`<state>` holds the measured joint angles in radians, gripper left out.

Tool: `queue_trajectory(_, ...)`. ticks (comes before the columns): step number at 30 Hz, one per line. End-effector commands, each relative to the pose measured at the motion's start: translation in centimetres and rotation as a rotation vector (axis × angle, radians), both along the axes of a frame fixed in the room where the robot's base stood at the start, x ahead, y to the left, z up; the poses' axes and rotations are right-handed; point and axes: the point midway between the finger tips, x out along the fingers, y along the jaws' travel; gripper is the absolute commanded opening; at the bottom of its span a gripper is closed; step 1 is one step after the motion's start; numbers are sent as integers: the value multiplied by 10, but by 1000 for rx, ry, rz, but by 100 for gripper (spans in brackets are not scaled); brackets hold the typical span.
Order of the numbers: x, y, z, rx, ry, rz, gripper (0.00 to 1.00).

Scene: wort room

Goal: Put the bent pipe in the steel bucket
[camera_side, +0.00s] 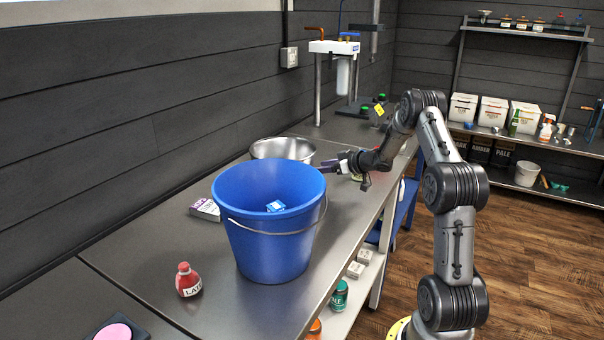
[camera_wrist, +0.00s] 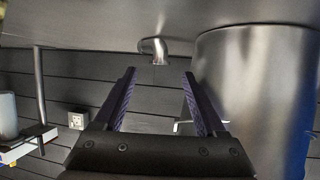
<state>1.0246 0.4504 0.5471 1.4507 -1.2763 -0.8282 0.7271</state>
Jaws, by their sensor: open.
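The steel bucket (camera_side: 284,150) stands on the steel bench behind the blue bucket in the side view, which hides most of its lower body. Its curved wall (camera_wrist: 245,75) fills the right of the wrist view, which is upside down. A small shiny bent piece, seemingly the bent pipe (camera_wrist: 153,48), lies on the bench ahead of my fingers; I cannot make it out in the side view. My gripper (camera_side: 327,167) is open and empty, low over the bench, right of the steel bucket. In the wrist view its fingertips (camera_wrist: 158,74) straddle the pipe's line, apart from it.
A large blue bucket (camera_side: 268,240) with a small blue box (camera_side: 275,206) inside stands in front. A red bottle (camera_side: 188,280) and a flat box (camera_side: 205,209) are on the bench (camera_side: 150,265). A filter stand (camera_side: 318,85) rises at the back.

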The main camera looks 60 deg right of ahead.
Motion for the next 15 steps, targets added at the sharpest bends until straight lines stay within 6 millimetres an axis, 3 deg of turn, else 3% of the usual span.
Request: queue_trajectory(15, 57, -9, -24, -3, -1, 2, 73)
